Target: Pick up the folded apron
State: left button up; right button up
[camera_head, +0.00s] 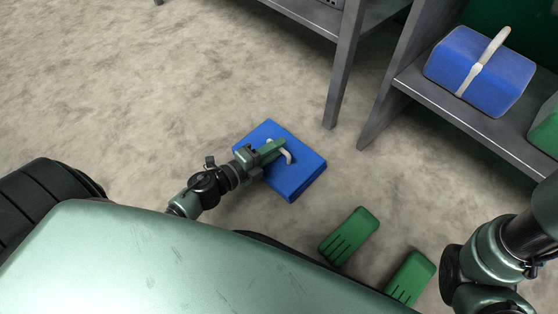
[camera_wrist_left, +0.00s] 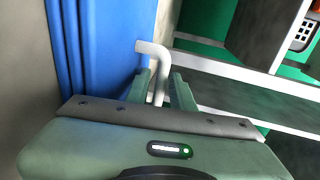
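A blue slab-like bundle (camera_head: 304,172) with a white loop (camera_head: 286,154), which I take to be the folded apron, is over the floor left of the shelf post. The head view does not show whether it touches the floor. My left gripper (camera_head: 271,152) reaches across its top to the loop. In the left wrist view the bundle's layered blue side (camera_wrist_left: 105,45) fills the left, and the white loop (camera_wrist_left: 157,62) runs between the close-set green fingers of the left gripper (camera_wrist_left: 161,88), which look shut on it.
A grey shelf unit (camera_head: 466,112) stands at the right, its post (camera_head: 346,65) close behind the bundle. A blue bundle with a white band (camera_head: 480,70) and a green thing (camera_head: 546,127) are on its shelf. The floor (camera_head: 110,90) to the left is clear.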

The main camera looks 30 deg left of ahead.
pick_arm(q)
jog(key=shift+w+d+f, duration=0.1)
jog(key=shift+w+d, duration=0.05)
jog(key=shift+w, duration=0.3)
grip_shut()
dwell(1.1)
